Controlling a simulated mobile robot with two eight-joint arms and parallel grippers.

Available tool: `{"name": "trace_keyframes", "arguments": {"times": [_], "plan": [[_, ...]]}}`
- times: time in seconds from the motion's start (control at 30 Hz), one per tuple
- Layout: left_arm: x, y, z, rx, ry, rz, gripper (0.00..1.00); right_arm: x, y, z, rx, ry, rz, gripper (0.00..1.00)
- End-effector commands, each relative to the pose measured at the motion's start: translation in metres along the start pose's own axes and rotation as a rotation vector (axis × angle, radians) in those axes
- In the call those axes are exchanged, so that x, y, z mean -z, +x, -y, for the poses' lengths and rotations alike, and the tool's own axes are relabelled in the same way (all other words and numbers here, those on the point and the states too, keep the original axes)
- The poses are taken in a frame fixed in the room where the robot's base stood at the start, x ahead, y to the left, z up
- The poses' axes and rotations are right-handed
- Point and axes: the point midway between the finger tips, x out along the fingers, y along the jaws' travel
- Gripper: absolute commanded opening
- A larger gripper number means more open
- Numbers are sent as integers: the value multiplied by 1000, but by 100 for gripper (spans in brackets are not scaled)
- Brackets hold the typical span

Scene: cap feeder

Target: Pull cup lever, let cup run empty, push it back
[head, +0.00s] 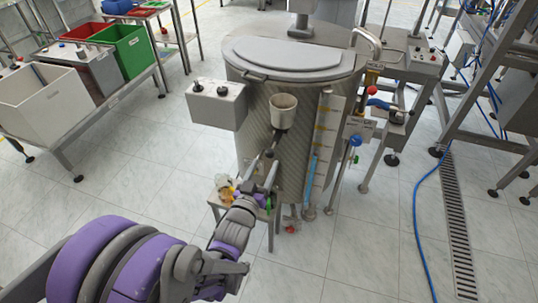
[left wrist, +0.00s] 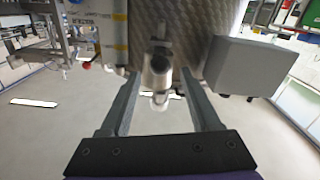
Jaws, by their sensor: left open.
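The beige cup (head: 284,110) is fixed upright on the front of the large steel tank (head: 250,150), with a pipe-like part below it. My left gripper (head: 264,170) is open, just below and in front of the cup in the head view. In the left wrist view, the open fingers of my left gripper (left wrist: 160,74) stand on both sides of the cup assembly (left wrist: 158,68), with visible gaps on each side. I cannot make out the cup lever clearly, nor the cup's contents. My right gripper is not in view.
A grey control box (head: 217,105) juts from the tank left of the cup; it also shows in the left wrist view (left wrist: 255,66). A tall gauge strip (head: 322,150) stands right of the cup. A small side table (head: 216,201) with items is beside my gripper. Floor in front is clear.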

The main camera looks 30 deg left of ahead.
Motion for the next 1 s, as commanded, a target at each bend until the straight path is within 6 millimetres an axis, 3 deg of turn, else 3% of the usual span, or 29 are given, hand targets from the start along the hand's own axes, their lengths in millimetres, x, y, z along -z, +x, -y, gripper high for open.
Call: {"name": "trace_keyframes", "arguments": {"times": [0.1,0.27,1.0], "plan": [[0,-18,0,0,0,0,63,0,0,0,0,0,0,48],[0,-29,0,0,1,0,63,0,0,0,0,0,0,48],[0,-30,0,0,0,0,63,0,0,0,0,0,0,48]]}}
